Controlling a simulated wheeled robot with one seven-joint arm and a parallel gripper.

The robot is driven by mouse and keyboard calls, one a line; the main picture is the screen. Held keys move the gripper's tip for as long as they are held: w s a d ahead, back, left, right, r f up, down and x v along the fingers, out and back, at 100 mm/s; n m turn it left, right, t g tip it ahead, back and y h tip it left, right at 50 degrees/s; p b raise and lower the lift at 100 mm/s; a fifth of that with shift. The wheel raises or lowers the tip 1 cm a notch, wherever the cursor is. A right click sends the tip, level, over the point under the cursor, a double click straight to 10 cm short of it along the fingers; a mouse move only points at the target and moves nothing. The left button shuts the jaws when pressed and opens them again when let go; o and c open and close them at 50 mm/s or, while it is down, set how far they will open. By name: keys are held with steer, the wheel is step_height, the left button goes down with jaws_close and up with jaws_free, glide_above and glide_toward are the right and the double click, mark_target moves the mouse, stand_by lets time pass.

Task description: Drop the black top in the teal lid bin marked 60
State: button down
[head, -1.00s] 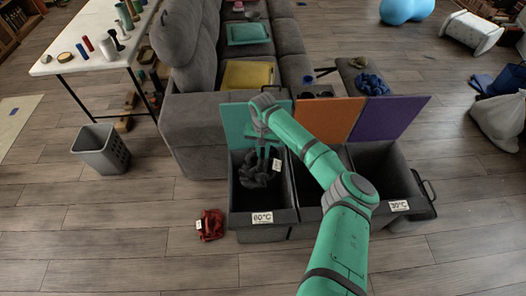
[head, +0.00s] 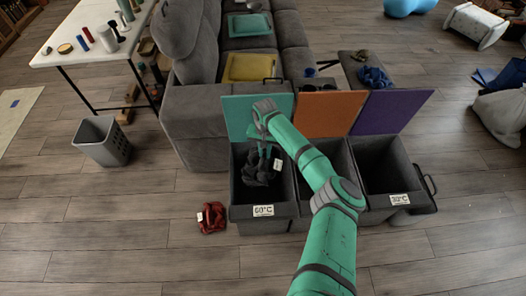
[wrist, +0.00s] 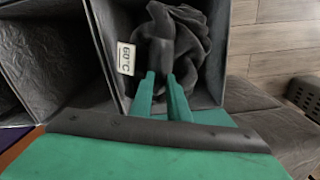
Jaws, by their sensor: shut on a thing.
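The black top (head: 262,168) hangs crumpled from my gripper (head: 266,148) inside the mouth of the left bin. A white tag shows on the cloth in the head view. The bin marked 60°C (head: 263,211) is dark grey, with its teal lid (head: 250,112) standing open behind it. In the wrist view, my gripper (wrist: 166,84) is shut on the black top (wrist: 178,45), which fills much of the bin opening. The bin's floor is mostly hidden by the cloth.
The middle bin has an orange lid (head: 328,113), and the right bin, marked 30°C, has a purple lid (head: 391,110); both are open. A red cloth (head: 212,217) lies on the floor left of the bins. A grey basket (head: 102,141) and sofa (head: 195,120) stand nearby.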

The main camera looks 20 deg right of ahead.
steer(key=c, duration=1.7)
jaws_free()
steer(key=shift+a, duration=0.1)
steer(key=shift+c, duration=0.2)
steer(key=shift+o, duration=0.6)
steer(key=shift+a, duration=0.1)
step_height(320, 180, up, 11)
